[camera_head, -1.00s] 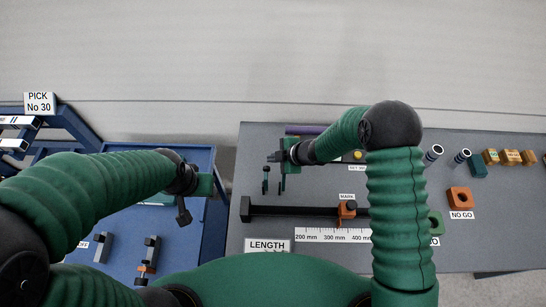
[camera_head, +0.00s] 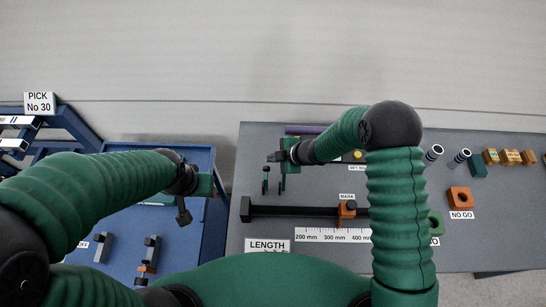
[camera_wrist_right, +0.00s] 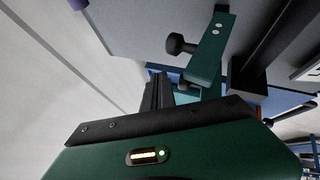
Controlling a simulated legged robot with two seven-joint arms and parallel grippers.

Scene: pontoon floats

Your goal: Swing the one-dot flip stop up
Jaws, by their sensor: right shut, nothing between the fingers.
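Two small upright flip stops stand at the left of the grey bench, a dark one (camera_head: 265,181) and a green one (camera_head: 283,178). In the right wrist view a green flip-stop arm (camera_wrist_right: 208,52) with a black knob (camera_wrist_right: 181,44) lies just beyond my fingers. Contact is unclear. My left gripper (camera_head: 183,214) hangs over the blue table, its jaws unclear.
A black rail (camera_head: 290,211) with an orange marker block (camera_head: 346,210) and a ruler strip (camera_head: 325,235) lies in front of the stops. A purple bar (camera_head: 305,129) lies behind. An orange NO GO block (camera_head: 459,198) and several small parts stand at the right.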

